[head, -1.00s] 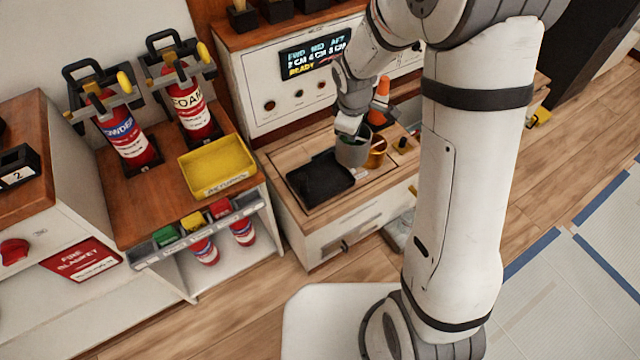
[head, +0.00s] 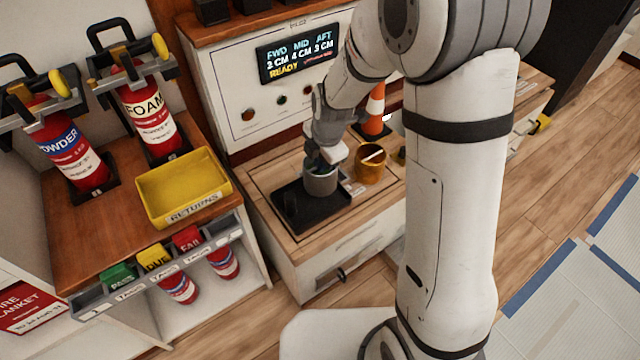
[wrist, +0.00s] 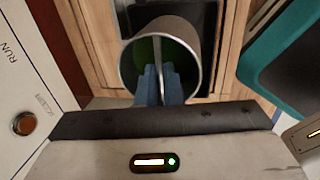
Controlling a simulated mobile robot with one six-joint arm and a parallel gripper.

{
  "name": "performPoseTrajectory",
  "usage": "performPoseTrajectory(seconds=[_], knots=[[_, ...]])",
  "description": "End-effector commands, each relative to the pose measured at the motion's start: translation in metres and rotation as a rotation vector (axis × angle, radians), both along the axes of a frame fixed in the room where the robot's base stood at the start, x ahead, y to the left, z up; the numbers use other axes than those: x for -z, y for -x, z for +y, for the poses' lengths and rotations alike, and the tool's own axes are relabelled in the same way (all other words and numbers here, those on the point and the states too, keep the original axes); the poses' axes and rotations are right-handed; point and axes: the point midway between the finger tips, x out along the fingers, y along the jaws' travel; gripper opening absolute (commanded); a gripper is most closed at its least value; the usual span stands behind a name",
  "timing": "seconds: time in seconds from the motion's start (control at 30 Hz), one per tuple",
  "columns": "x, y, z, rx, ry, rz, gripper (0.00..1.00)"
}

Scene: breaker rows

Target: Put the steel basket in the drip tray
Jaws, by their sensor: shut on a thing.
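The steel basket (head: 320,181) is a grey cylinder in the head view, over the right part of the black drip tray (head: 290,215). My gripper (head: 322,160) is above the basket and shut on it. In the wrist view the basket (wrist: 183,32) shows its round rim and a greenish inside, with a thin bar across its opening. My gripper's blue fingertips (wrist: 160,84) close on that bar. The dark tray shows behind the basket there. I cannot tell whether the basket's base touches the tray.
A copper-coloured pot (head: 370,165) stands right of the tray, with an orange and white cone (head: 375,108) behind it. The control panel (head: 270,105) rises behind. A yellow returns tray (head: 155,205) and extinguishers (head: 150,125) are to the left. The tray's left part is clear.

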Motion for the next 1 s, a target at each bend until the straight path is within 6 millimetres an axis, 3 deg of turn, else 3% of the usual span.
performPoseTrajectory(seconds=[0.43, 0.83, 0.87, 1.0], knots=[[0.052, 0.002, 0.006, -0.014, 0.001, 0.0, 0.0], [0.056, 0.002, 0.007, -0.014, 0.0, -0.002, 0.0], [0.055, 0.002, 0.007, -0.014, 0.0, -0.001, 0.09], [0.055, 0.002, 0.007, -0.014, 0.0, -0.001, 0.2]])
